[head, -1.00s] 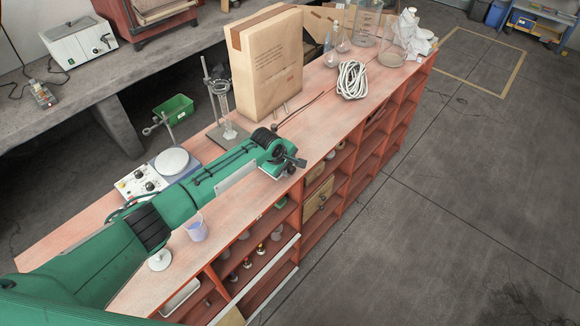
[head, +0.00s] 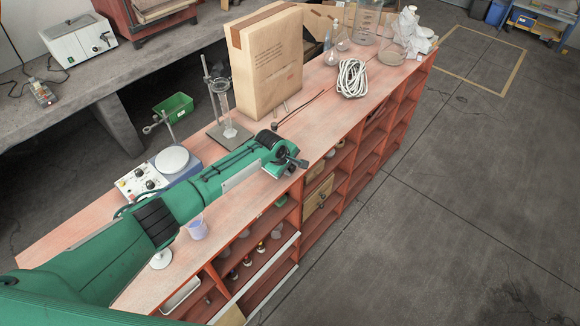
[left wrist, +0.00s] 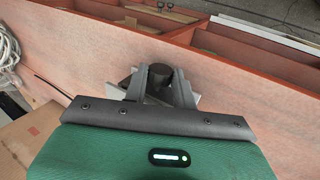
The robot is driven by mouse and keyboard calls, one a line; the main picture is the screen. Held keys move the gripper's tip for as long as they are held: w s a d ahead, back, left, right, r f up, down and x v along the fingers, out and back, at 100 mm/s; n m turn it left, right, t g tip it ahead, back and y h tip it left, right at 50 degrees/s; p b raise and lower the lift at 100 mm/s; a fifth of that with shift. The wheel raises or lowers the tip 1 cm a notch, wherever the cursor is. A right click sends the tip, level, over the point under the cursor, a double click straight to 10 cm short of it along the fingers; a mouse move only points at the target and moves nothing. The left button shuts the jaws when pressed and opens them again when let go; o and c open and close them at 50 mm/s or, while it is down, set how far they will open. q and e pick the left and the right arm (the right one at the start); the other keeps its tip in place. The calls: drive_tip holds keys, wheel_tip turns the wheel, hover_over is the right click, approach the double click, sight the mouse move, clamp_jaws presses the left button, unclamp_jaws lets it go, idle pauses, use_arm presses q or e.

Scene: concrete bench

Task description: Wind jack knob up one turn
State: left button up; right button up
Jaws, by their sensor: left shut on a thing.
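The dark round jack knob (left wrist: 160,78) shows in the left wrist view between the two grey fingers of my left gripper (left wrist: 160,88). The fingers are shut on it from both sides. Light grey parts of the jack (left wrist: 124,92) show behind and beside the fingers; most of the jack is hidden. In the head view my left gripper (head: 289,160) is at the front edge of the red-topped bench (head: 318,150), and my green arm hides much of that spot. My right gripper is in neither view.
A tall cardboard box (head: 268,65), a glass cylinder on a stand (head: 224,105) and a coiled white cable (head: 352,78) stand behind my gripper. A hotplate (head: 150,180) and a beaker (head: 196,228) are close to my forearm. Open floor lies right of the bench.

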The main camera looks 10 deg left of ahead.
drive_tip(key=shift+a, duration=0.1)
use_arm(q)
drive_tip(key=shift+w+d+g+y, duration=0.15)
drive_tip(key=shift+g+y, duration=0.25)
drive_tip(key=shift+g, duration=0.2)
drive_tip(key=shift+w+d+g+y+b, duration=0.1)
drive_tip(key=shift+w+g+y+b, duration=0.05)
drive_tip(key=shift+g+y+b, duration=0.5)
drive_tip(key=g+y+b, duration=0.1)
drive_tip(key=g+b, duration=0.1)
drive_tip(key=b, duration=0.3)
drive_tip(key=shift+w+d+f, duration=0.1)
drive_tip(key=shift+w+f, duration=0.05)
drive_tip(key=shift+g+y+b, duration=0.45)
drive_tip(key=shift+g+b, duration=0.1)
drive_tip(key=shift+b, duration=0.45)
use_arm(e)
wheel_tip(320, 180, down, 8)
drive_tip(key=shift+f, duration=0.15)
use_arm(q)
drive_tip(key=shift+r, duration=0.2)
drive_tip(key=o, duration=0.7)
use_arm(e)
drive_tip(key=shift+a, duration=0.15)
